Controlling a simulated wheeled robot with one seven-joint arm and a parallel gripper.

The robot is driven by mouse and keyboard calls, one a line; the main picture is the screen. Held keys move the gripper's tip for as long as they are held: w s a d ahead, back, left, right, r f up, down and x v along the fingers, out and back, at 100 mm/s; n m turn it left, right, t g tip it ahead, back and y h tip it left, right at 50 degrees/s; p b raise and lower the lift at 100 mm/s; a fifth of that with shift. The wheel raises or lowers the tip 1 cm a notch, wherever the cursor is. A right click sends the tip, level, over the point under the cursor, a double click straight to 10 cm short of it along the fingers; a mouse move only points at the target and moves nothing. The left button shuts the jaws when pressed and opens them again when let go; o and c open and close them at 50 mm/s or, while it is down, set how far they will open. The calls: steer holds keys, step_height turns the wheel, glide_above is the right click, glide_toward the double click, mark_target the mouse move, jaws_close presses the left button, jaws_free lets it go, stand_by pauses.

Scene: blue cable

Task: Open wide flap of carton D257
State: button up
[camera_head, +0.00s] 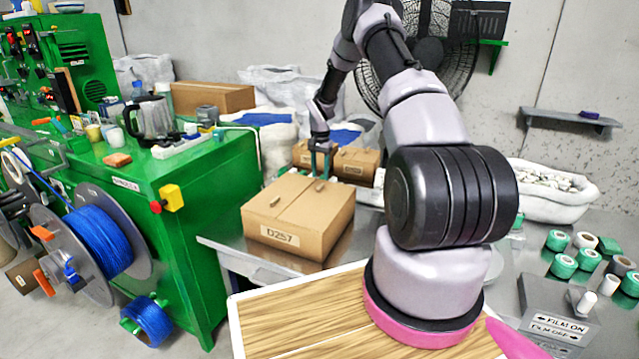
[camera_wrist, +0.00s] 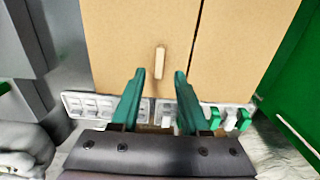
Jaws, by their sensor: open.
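Carton D257 (camera_head: 284,237) is a brown cardboard box on a metal table, its label facing front. Its top is closed and flat, with a small pale tab on each half. In the wrist view, the carton top (camera_wrist: 120,35) shows a dark seam between two flaps. One tab (camera_wrist: 160,62) stands on the left-hand flap. My gripper (camera_head: 322,165) is over the carton's far side, pointing down. In the wrist view, its green fingers (camera_wrist: 158,75) are open and empty, with the tab just ahead of and between the tips. Contact is not visible.
A green machine (camera_head: 205,200) with a blue cable spool (camera_head: 100,240) stands left. Brown boxes (camera_head: 355,163) lie behind the carton. A wood-grained board (camera_head: 290,325) is in front. A white bin (camera_head: 550,195) and tape rolls (camera_head: 588,259) are at the right.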

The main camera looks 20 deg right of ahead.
mark_target(320, 186)
steer(key=shift+f, duration=2.3)
steer(key=shift+c, duration=0.3)
jaws_close()
